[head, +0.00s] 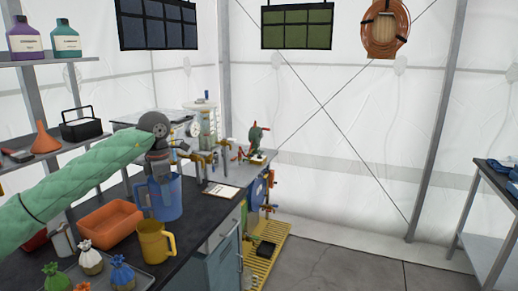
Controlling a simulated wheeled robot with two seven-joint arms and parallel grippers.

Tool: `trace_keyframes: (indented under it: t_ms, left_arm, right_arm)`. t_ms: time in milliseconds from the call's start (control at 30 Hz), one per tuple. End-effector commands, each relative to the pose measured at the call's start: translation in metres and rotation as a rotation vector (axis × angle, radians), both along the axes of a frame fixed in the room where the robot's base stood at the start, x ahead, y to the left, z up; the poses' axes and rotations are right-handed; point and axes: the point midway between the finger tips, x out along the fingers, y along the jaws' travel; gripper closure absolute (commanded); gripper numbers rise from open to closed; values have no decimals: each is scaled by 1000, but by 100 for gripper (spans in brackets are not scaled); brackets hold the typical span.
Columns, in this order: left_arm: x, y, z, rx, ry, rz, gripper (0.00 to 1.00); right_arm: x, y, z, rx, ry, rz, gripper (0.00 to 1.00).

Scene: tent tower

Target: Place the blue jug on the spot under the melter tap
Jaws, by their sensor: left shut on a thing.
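The blue jug (166,200) is translucent and upright at the dark counter, right of the orange tray. My left gripper (161,170) is shut on the jug near its top, reaching from above with the green-sleeved arm. I cannot tell whether the jug's base touches the counter. Brass taps (202,158) show just right of and behind the jug, near a white cylindrical vessel (203,125) that looks like the melter. The spot under the tap is not clearly visible. My right gripper is not in view.
A yellow jug (156,241) stands close in front of the blue jug. An orange tray (110,222) is to its left, and a tray with several small tied bags (90,260) is nearer. A white card (221,191) lies right, near the counter edge.

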Motion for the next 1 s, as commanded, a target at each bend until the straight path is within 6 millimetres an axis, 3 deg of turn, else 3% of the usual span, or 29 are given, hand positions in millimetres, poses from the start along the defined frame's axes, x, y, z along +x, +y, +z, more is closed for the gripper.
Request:
trace_keyframes:
  t_ms: [300,567,1000]
  left_arm:
    - [0,-83,1,-1,-2,-106,48]
    - [-5,-139,3,-1,-1,-180,48]
    - [-30,-166,-49,0,-1,-697,48]
  right_arm:
    - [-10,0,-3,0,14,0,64]
    - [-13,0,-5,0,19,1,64]
    - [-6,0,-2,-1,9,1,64]
